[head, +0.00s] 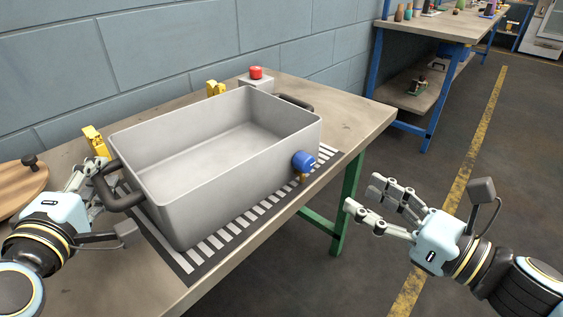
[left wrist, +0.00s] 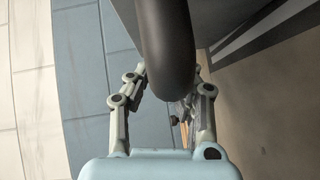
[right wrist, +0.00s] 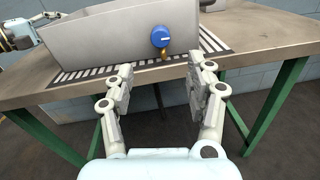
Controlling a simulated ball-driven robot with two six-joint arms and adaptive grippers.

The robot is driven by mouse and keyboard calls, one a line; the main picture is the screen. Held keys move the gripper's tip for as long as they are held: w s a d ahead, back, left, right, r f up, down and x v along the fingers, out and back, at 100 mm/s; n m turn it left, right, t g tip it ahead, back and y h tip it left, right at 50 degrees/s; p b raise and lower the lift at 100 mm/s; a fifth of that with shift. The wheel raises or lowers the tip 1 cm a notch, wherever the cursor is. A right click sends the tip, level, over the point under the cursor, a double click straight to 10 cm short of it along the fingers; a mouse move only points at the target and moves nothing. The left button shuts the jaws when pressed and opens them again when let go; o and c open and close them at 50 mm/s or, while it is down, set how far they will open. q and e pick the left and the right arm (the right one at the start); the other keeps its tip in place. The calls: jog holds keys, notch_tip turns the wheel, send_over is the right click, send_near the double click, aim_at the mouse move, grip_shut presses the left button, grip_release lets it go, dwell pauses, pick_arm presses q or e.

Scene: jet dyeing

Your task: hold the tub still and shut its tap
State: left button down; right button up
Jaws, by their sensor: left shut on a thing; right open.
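A grey, open, rectangular tub (head: 240,175) stands on a striped mat on the workbench, and its inside looks empty. It has dark handles at both ends. A blue tap knob (head: 303,161) with a brass spout sits low on its right front side; it also shows in the right wrist view (right wrist: 161,36). My left gripper (head: 92,186) is shut on the tub's left handle (head: 124,200), which fills the upper middle of the left wrist view (left wrist: 166,50). My right gripper (head: 362,195) is open and empty, right of the bench edge, apart from the tap and pointing toward it.
The striped mat (head: 218,241) lies under the tub. Yellow clamps (head: 96,141) and a box with a red button (head: 256,73) stand behind it. A round wooden lid (head: 22,186) lies at left. The space between my right gripper and the tap looks clear.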

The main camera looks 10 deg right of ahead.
aim_at(310, 164)
pick_arm(q)
jog(key=shift+s+f, duration=0.1)
jog(key=shift+f, duration=0.3)
pick_arm(e)
jog(key=shift+n, duration=0.7)
jog(key=x, duration=1.2)
grip_shut()
